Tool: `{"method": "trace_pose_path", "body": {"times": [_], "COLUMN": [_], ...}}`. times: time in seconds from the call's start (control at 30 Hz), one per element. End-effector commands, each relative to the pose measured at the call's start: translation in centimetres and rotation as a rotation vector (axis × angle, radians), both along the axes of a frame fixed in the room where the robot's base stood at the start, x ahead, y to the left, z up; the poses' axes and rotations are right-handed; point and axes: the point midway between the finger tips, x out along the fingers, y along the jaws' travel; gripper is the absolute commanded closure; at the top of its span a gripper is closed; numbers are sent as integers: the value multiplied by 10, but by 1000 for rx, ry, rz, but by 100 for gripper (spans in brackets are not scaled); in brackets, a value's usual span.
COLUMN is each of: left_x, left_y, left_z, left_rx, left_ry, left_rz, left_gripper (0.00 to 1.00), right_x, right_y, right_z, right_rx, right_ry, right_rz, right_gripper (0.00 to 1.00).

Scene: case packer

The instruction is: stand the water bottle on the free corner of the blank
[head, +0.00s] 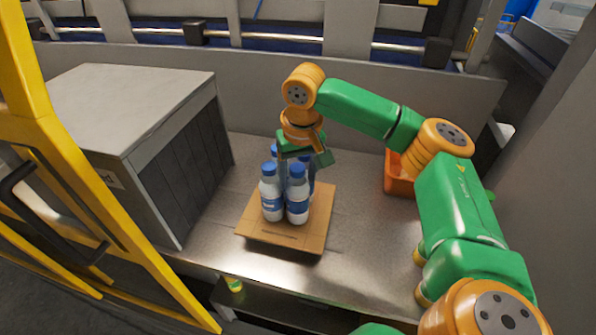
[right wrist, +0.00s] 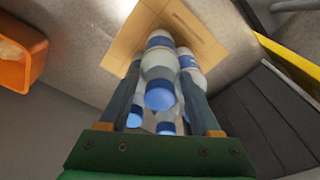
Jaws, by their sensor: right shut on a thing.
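Several white water bottles with blue caps and labels stand upright, close together on the cardboard blank (head: 285,238). Two are at the front, a left one (head: 270,192) and a right one (head: 297,195); the others are partly hidden behind them. My right gripper (head: 308,158) reaches down over the back of the group. In the right wrist view its fingers (right wrist: 163,103) are shut on a water bottle (right wrist: 158,66), with other bottles close around it. I cannot tell whether the held bottle's base touches the blank. My left gripper is not in view.
A large grey box (head: 130,110) stands left of the blank. An orange bin (head: 398,177) is behind at the right, partly behind my right arm. A yellow frame (head: 75,150) edges the left side. The worktop right of the blank is clear.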

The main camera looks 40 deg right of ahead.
Motion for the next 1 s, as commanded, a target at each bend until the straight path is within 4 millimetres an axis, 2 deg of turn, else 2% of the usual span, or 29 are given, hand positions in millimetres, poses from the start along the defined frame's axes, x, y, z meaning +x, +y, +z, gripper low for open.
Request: {"method": "trace_pose_path", "body": {"times": [0.83, 0.87, 0.97, 1.0], "left_x": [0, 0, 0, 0], "left_y": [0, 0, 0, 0], "left_z": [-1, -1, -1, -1], "left_rx": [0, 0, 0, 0], "left_ry": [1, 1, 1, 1], "left_rz": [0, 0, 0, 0], "left_gripper": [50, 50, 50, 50], "right_x": [0, 0, 0, 0], "right_y": [0, 0, 0, 0], "right_z": [-8, -8, -8, -8], "right_rx": [1, 1, 1, 1], "right_ry": [0, -1, 0, 0], "right_rz": [0, 0, 0, 0], "right_gripper": [100, 30, 3, 1]}}
